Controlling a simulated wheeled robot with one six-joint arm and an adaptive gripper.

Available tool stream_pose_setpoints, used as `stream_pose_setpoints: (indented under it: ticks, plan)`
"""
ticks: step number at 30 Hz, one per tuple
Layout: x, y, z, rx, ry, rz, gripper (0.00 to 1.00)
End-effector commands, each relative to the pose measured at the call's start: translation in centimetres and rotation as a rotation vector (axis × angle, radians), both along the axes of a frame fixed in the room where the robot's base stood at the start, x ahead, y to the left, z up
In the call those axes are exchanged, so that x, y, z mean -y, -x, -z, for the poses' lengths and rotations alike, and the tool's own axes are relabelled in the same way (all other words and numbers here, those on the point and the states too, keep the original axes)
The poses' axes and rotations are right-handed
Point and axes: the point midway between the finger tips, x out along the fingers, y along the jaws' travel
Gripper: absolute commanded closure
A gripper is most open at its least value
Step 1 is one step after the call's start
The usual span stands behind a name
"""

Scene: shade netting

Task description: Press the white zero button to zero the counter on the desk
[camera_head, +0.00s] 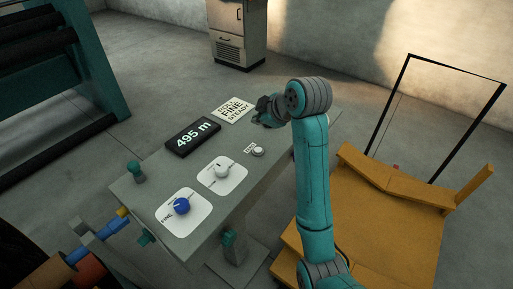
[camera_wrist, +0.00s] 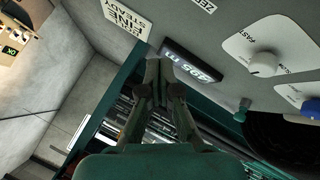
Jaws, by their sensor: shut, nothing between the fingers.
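The counter (camera_head: 193,137) is a dark box on the desk (camera_head: 142,194), its lit display reading 495 m. It also shows in the wrist view (camera_wrist: 191,63), just beyond my fingertips. The small round white zero button (camera_head: 258,151) sits on the desk to the right of the counter, beside a small ZERO label. In the wrist view only part of the ZERO label (camera_wrist: 203,5) shows at the top edge; the button is out of frame. My gripper (camera_head: 264,115) is shut and empty above the desk's far end, apart from the button. Its closed fingers show in the wrist view (camera_wrist: 158,68).
A sign (camera_head: 233,110) lies beyond the counter. A white knob (camera_head: 222,171) and a blue knob (camera_head: 182,205) stand on white plates nearer the desk's front. A yellow cart (camera_head: 390,215) is at the right, a grey cabinet (camera_head: 238,35) behind.

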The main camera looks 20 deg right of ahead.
Motion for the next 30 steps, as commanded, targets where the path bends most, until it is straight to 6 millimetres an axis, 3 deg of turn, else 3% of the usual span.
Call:
stream_pose_setpoints:
  ticks: [7, 21, 30]
  plan:
    - [0.0, 0.0, 1.1, -0.001, -0.001, 0.0, 1.0]
    - [0.0, 0.0, 6.8, -0.002, 0.0, 0.001, 1.0]
    - [0.0, 0.0, 8.7, 0.0, 0.0, 0.0, 1.0]
